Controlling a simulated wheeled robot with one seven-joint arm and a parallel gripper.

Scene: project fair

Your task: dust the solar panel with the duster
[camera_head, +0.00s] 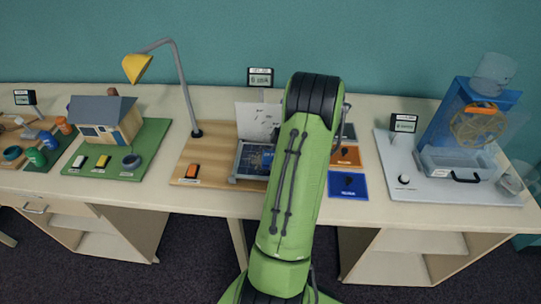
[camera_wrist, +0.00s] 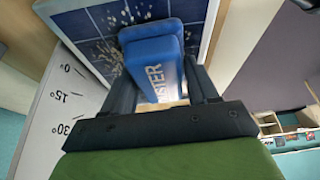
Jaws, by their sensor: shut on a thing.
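The solar panel (camera_head: 254,159) is a dark blue gridded plate in a light frame, on a wooden board under the lamp. My green arm hides its right side in the head view. In the wrist view the panel (camera_wrist: 98,28) fills the top, with pale specks of dust on its cells. My gripper (camera_wrist: 160,85) is shut on the duster (camera_wrist: 152,58), a blue block with lettering on its side. The duster is in front of the panel's face; I cannot tell whether it touches. In the head view my arm hides the gripper and duster.
An angle scale (camera_wrist: 65,100) runs beside the panel. A yellow lamp (camera_head: 137,67) arches over the board (camera_head: 195,158). A model house (camera_head: 104,121) stands left; a water-wheel display (camera_head: 478,125) stands right. Orange (camera_head: 346,155) and blue (camera_head: 348,185) mats lie just right of my arm.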

